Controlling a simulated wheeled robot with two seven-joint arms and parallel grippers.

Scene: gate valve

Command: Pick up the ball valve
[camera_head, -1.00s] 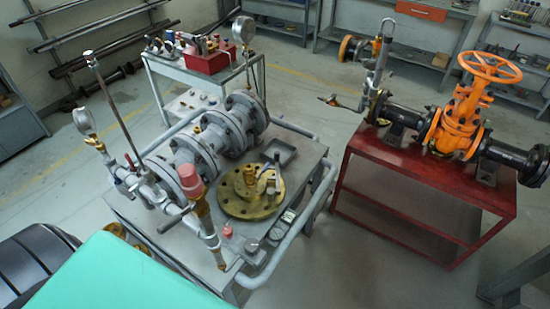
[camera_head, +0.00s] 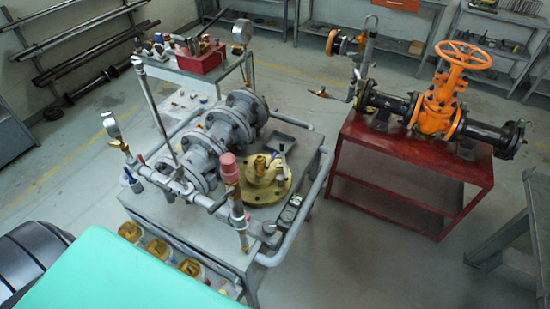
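I cannot tell for certain which item is the ball valve. Several small fittings (camera_head: 160,42) stand on the small grey cart (camera_head: 185,72) at the back left, beside a red box (camera_head: 202,57). They are too small to identify. On the main grey table, a yellow-brass flanged part (camera_head: 265,180) lies to the right of a flanged grey pipe assembly (camera_head: 228,130). Several brass round parts (camera_head: 158,250) sit low at the table's near left side. Neither of my grippers is in view.
A red stand (camera_head: 410,165) at the right carries an orange gate valve (camera_head: 440,105) on a black pipe. Tube handrails (camera_head: 318,185) edge the main table. A grey table (camera_head: 515,225) stands at the right edge. Open floor (camera_head: 345,255) lies between them.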

